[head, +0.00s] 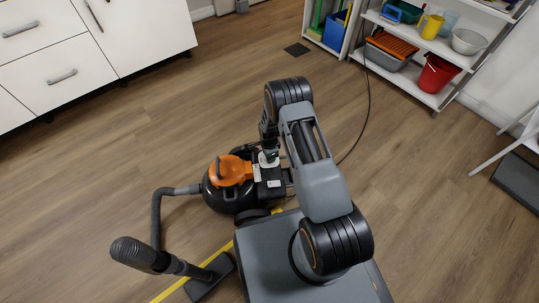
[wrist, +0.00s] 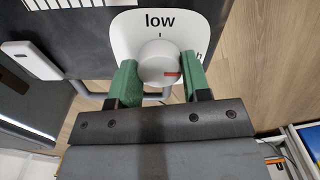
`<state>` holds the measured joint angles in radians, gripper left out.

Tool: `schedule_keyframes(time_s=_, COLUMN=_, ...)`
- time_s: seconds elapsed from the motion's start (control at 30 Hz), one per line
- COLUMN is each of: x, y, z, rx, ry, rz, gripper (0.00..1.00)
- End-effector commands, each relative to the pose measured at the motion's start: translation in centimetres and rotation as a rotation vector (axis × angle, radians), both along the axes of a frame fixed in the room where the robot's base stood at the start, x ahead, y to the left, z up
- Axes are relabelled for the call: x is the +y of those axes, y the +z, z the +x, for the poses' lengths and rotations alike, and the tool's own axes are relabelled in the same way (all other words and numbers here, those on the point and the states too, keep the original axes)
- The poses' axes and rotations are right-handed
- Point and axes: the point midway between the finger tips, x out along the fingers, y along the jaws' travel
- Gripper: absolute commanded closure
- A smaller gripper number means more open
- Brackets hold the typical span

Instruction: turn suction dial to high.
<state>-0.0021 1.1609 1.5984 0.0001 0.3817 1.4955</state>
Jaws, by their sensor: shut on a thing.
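The white round suction dial (wrist: 158,60) sits on a white plate (wrist: 128,28) in the wrist view. The plate reads "low" at the top, and part of an "h" shows at its right edge, beside my finger. The dial's red mark points right, away from "low". My gripper (wrist: 159,66) has its green fingers on both sides of the dial and is shut on it. In the head view, my gripper (head: 268,156) is over the black and orange vacuum cleaner (head: 229,172); the dial is too small and covered there to read.
The vacuum's grey hose (head: 156,215) and floor nozzle (head: 208,279) lie at lower left. A cable (head: 366,115) runs across the floor. White drawers (head: 60,75) stand at upper left and a shelf (head: 410,92) with containers at upper right. The floor at left is clear.

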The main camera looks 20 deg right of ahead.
Motion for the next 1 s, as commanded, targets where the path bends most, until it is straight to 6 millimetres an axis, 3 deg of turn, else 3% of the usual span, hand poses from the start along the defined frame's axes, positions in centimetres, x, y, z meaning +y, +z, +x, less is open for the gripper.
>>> schedule_keyframes(time_s=0.3, x=0.2, y=-0.1, z=-0.3, rx=0.009, ry=0.002, rz=0.001, gripper=0.80)
schedule_keyframes(time_s=0.33, x=0.2, y=-0.1, z=-0.3, rx=0.009, ry=0.002, rz=0.001, gripper=0.54)
schedule_keyframes(time_s=0.6, x=-0.1, y=-0.1, z=-0.1, rx=0.004, ry=-0.003, rz=0.001, gripper=0.31)
schedule_keyframes(time_s=0.87, x=-0.1, y=0.3, z=0.0, rx=0.001, ry=-0.003, rz=0.000, gripper=0.31)
schedule_keyframes(time_s=1.0, x=-0.2, y=2.0, z=0.0, rx=-0.001, ry=-0.003, rz=0.000, gripper=0.31)
